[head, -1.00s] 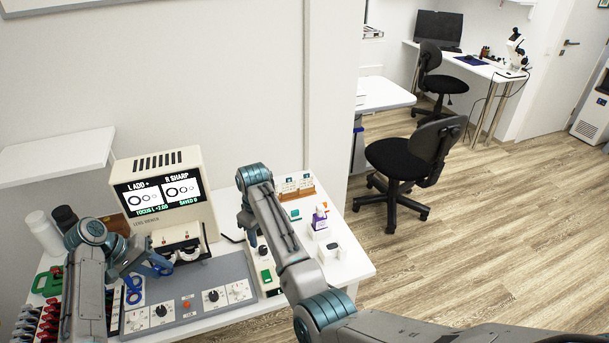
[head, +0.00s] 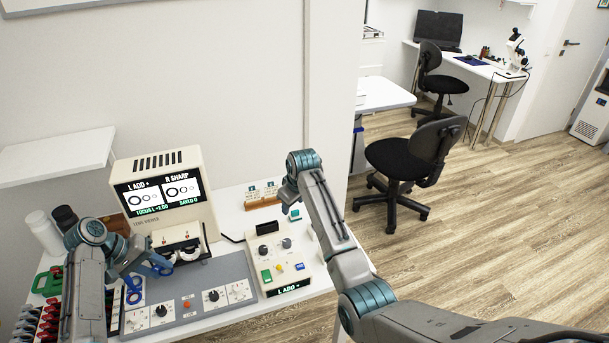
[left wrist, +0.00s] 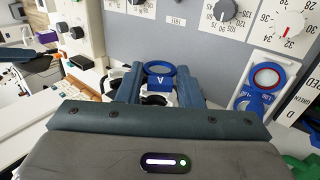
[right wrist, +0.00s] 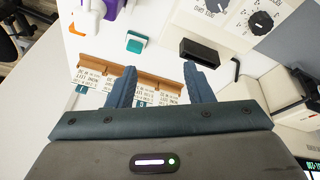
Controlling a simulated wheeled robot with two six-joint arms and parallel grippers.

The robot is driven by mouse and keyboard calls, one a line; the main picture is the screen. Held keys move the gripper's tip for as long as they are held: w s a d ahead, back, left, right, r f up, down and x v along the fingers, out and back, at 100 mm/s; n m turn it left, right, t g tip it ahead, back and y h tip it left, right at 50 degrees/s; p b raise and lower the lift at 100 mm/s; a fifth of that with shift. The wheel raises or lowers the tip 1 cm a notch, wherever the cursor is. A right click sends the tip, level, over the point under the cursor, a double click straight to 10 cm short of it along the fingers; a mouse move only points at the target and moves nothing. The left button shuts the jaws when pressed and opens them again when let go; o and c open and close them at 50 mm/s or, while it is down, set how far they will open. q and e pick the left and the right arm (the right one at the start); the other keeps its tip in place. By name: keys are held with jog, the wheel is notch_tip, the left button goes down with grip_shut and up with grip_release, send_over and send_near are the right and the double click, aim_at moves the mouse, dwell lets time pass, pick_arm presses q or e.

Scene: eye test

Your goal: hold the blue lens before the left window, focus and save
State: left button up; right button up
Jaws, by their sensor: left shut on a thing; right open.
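My left gripper (left wrist: 165,82) is shut on the blue lens (left wrist: 158,70), a ring with a tab marked A. In the head view the lens (head: 161,269) is in front of the left side of the cream lens viewer (head: 150,226); I cannot tell its exact alignment with the left window. The viewer's screen (head: 160,193) reads L ADD +, R SHARP, a FOCUS L figure near +2.00 and SAVED 0. The white control box (head: 268,276) has knobs, green, yellow and blue buttons and an L ADD + display. My right gripper (right wrist: 160,80) is open and empty above the card rack (right wrist: 150,68).
A grey dial panel (head: 200,290) lies before the viewer, with blue rings (head: 133,290) at its left. A red-centred lens in a blue holder (left wrist: 265,78) shows in the left wrist view. A teal block (right wrist: 134,42) and purple-and-white item (right wrist: 100,8) lie near the right gripper.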

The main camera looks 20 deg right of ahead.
jog(key=w+d+r+m+t, duration=0.1)
jog(key=d+t, duration=0.1)
jog(key=d, duration=0.7)
jog(key=w+d+r+m+t, duration=0.1)
jog(key=w+d+t, duration=0.1)
jog(key=d, duration=0.7)
jog(key=shift+w+r+t+h, duration=0.15)
jog(key=shift+w+t+h, duration=0.15)
jog(key=shift+t, duration=0.5)
jog(key=shift+a, duration=0.1)
jog(key=n+g, duration=0.4)
jog(key=g, duration=0.6)
send_near(263, 248)
notch_tip(263, 248, down, 9)
jog(key=shift+s+r, duration=0.15)
